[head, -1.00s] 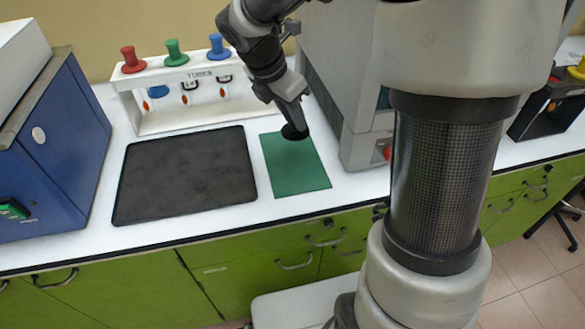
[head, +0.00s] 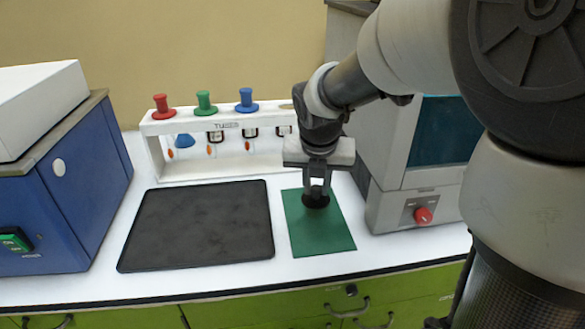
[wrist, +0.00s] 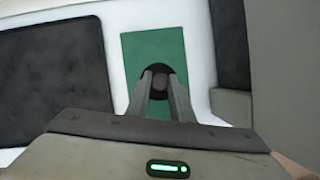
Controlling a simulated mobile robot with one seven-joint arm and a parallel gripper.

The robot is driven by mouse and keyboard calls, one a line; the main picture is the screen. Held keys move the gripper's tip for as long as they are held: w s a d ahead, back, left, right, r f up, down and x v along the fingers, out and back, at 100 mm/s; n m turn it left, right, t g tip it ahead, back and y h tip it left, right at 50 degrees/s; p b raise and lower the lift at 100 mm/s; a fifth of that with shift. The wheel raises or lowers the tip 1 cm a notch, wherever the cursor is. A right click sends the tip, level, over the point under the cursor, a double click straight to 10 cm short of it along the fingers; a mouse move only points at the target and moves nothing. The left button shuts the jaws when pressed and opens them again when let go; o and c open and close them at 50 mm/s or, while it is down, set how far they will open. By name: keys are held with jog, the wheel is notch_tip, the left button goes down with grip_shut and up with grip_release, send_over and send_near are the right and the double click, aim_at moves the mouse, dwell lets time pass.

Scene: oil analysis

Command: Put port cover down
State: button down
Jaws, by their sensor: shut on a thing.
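The port cover (head: 316,200) is a small round black piece with a raised middle. My gripper (head: 317,188) is shut on it, pointing down, over the upper part of the green mat (head: 322,236). In the wrist view the cover (wrist: 157,70) sits between my two fingertips, with the green mat (wrist: 143,44) around and beneath it. I cannot tell whether the cover touches the mat or hangs just above it.
A dark tray (head: 200,226) lies left of the mat. A white tube rack (head: 165,171) with coloured plungers stands behind. A grey machine with a red knob (head: 423,215) is close on the right, and a blue machine (head: 75,190) at far left. The lower mat is bare.

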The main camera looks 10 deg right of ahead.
aim_at(316, 197)
notch_tip(316, 197, down, 4)
jog(key=shift+f+b, duration=0.25)
jog(key=shift+b, duration=0.7)
jog(key=c, duration=1.6)
grip_release()
jog(key=shift+o, duration=0.2)
